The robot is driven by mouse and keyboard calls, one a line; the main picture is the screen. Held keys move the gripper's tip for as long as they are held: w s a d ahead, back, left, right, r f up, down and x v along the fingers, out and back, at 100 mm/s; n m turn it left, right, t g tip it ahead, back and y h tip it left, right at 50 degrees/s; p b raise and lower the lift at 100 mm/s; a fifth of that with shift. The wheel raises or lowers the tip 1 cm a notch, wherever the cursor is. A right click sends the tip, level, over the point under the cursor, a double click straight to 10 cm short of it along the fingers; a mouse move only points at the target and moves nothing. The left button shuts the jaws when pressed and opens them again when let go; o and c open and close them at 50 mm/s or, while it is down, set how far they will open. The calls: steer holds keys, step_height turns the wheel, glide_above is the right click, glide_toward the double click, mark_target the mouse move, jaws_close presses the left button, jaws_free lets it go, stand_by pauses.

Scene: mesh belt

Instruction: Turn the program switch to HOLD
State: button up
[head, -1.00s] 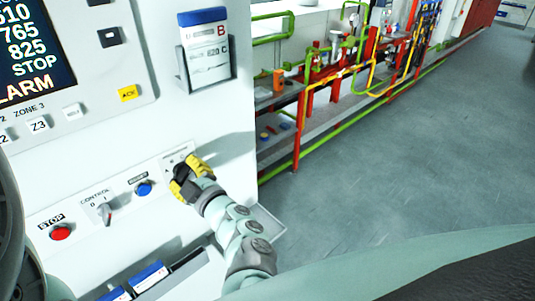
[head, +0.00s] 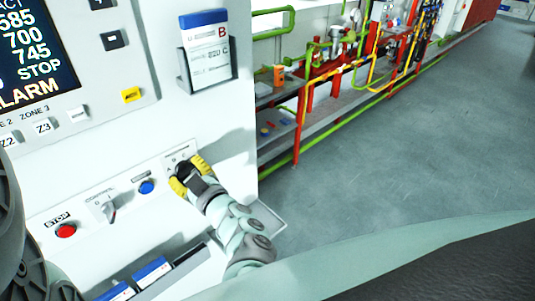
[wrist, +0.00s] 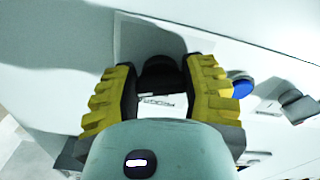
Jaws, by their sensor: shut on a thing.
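The program switch shows in the wrist view as a dark round knob (wrist: 160,75) on the white panel. Its small label (wrist: 162,102) is partly visible below it. My gripper (wrist: 163,82) has its yellow-backed, dark-padded fingers on either side of the knob, shut on it. In the head view, my gripper (head: 188,176) is against the right end of the control strip and mostly hides the switch. The switch's label plate (head: 179,153) shows just above the fingers, with marks too small to read surely. Which position the knob points to cannot be told.
Left of the switch are a blue button (head: 146,188), a CONTROL selector (head: 109,211) and a red STOP button (head: 65,231). A card holder (head: 207,62) is above. A screen (head: 33,55) shows STOP and ALARM. Floor at right is clear.

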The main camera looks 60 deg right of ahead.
steer(key=o, duration=1.2)
steer(key=v, duration=1.2)
steer(key=shift+s, duration=0.1)
